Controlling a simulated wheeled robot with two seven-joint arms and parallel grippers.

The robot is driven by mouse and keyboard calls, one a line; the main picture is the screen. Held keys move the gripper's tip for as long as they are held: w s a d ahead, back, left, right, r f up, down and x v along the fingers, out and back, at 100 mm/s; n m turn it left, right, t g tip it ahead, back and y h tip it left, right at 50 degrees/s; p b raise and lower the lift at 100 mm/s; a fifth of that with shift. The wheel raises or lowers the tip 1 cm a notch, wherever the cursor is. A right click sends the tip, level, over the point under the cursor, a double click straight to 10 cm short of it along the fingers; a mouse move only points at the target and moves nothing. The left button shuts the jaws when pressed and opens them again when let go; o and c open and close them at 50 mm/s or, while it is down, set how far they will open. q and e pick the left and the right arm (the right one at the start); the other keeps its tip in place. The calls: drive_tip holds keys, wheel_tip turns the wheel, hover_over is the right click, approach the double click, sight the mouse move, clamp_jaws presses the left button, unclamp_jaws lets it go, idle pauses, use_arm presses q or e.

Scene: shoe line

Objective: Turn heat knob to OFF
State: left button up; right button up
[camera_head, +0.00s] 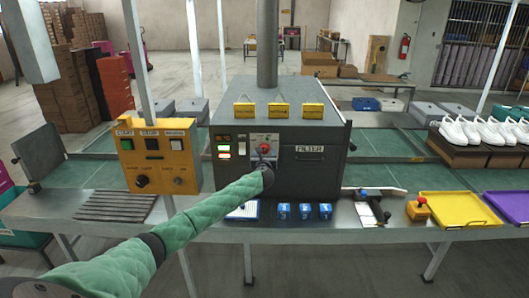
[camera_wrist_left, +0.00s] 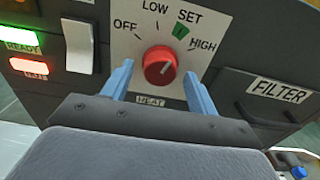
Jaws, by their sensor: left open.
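The red heat knob (camera_wrist_left: 160,66) sits on a white dial plate marked OFF, LOW, SET and HIGH, with a green mark by SET. A pale line on the knob seems to point up and right, toward the SET and HIGH side. My left gripper (camera_wrist_left: 159,74) is open, with one blue finger on each side of the knob; I cannot tell whether they touch it. In the head view the red knob (camera_head: 264,148) shows on the dark machine's (camera_head: 310,177) front, just above the end of my green-sleeved left arm. My right gripper is not in view.
A white switch (camera_wrist_left: 79,47) and lit READY (camera_wrist_left: 24,38) and HOT (camera_wrist_left: 29,67) lamps are left of the dial. The FILTER door (camera_head: 309,150) is right. A yellow control box (camera_head: 158,157) stands left. Blue blocks (camera_head: 305,211) and a hand tool (camera_head: 374,206) lie on the bench.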

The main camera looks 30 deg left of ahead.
use_arm(q)
drive_tip(key=shift+w+a, duration=0.2)
drive_tip(key=shift+w, duration=0.05)
drive_tip(key=c, duration=1)
drive_tip(key=shift+f, duration=0.1)
